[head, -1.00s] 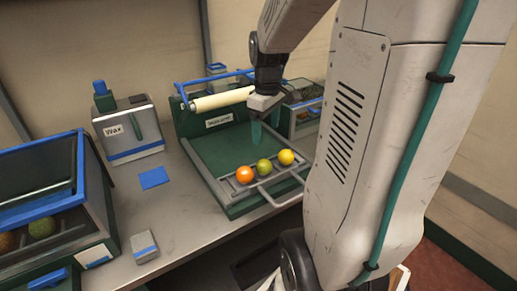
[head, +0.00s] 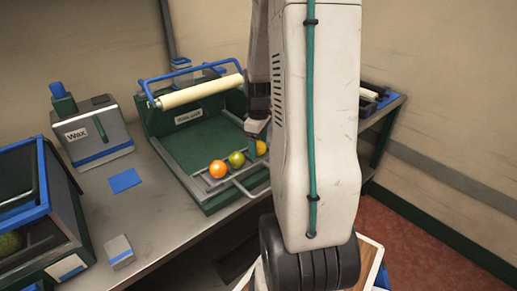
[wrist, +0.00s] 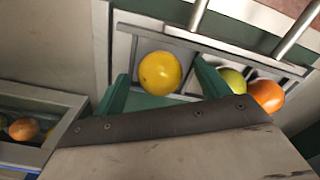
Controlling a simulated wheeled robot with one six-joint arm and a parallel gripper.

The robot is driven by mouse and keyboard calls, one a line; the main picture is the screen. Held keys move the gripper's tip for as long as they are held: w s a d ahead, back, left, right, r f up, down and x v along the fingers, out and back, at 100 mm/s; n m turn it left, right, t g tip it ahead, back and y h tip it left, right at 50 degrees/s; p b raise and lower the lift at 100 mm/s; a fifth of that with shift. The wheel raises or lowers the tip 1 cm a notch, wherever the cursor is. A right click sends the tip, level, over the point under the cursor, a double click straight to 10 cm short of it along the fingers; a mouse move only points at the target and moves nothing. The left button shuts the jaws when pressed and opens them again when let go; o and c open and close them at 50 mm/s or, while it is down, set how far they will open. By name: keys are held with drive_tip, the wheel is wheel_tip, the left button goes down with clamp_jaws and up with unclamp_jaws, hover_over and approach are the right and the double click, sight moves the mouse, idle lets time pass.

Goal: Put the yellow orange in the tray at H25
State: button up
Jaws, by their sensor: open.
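The yellow orange (head: 261,148) sits at the right end of a row on the front rack of the green-bedded machine (head: 207,143). In the wrist view the yellow orange (wrist: 160,73) lies ahead of and between the two green fingers of my gripper (wrist: 160,85), which are apart and empty. In the head view my gripper (head: 257,134) is right at the yellow orange and partly hides it. A green orange (head: 236,159) and an orange-coloured one (head: 217,168) sit to its left. I cannot make out a tray marked H25.
A grey Wax box (head: 92,130) and a blue pad (head: 125,180) are left of the machine. A blue-edged case (head: 40,200) stands at the far left. A roller (head: 200,91) spans the machine above its bed. A bin with fruit (wrist: 40,118) shows in the wrist view.

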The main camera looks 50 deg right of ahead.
drive_tip(key=c, duration=1.2)
drive_tip(key=shift+o, duration=0.2)
drive_tip(key=shift+r, duration=0.1)
